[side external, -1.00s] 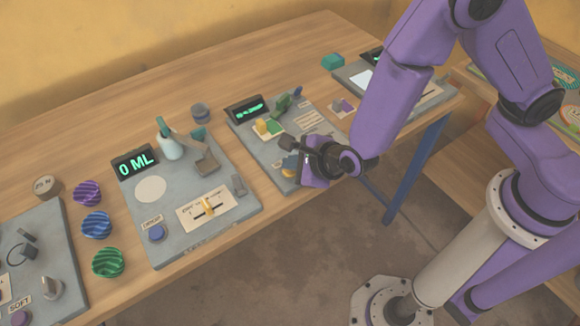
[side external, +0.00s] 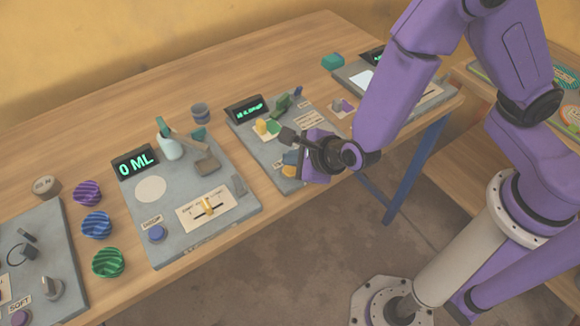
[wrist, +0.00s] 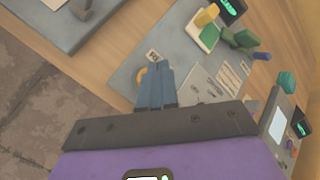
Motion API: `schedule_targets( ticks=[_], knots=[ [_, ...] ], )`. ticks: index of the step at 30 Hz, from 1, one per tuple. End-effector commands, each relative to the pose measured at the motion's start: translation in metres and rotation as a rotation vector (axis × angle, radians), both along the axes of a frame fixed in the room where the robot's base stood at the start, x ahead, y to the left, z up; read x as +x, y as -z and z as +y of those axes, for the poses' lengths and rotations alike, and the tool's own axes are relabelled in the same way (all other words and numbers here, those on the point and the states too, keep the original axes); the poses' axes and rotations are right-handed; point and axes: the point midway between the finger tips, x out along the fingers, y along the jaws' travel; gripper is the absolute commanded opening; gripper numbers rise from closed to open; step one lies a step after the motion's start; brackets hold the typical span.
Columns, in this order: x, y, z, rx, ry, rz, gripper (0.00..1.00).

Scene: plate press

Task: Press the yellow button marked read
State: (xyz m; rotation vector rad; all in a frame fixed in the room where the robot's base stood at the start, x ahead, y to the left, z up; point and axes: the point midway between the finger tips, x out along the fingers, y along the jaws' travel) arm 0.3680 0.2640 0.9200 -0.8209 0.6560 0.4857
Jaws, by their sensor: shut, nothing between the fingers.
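The yellow button (side external: 289,171) is at the front of the middle grey plate (side external: 262,150), in the side view. In the wrist view, a yellow edge of the button (wrist: 140,76) shows beside my fingertips, which hide the rest of it. A small white label (wrist: 153,56) is just beyond it, its print too small to read surely. My gripper (wrist: 156,78) has its blue fingers together with nothing between them. In the side view, its fingers (side external: 291,158) are over the button. I cannot tell whether they touch it.
The middle plate carries a display (side external: 247,108) with green text, a tray with yellow and green blocks (side external: 267,127) and a green device (side external: 284,103). Another plate (side external: 190,200) with a "0 ML" display stands to the left. Ribbed knobs (side external: 96,225) lie beyond it.

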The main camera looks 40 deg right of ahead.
Motion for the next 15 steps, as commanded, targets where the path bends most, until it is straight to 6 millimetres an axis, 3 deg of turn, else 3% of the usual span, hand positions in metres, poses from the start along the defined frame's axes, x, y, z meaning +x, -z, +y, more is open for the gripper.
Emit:
schedule_targets(
  ticks=[6, 15],
  knots=[
    [0.000, -0.002, 0.001, 0.001, -0.001, -0.001, 0.00],
    [0.000, -0.027, 0.001, 0.003, -0.001, -0.002, 0.00]
  ],
)
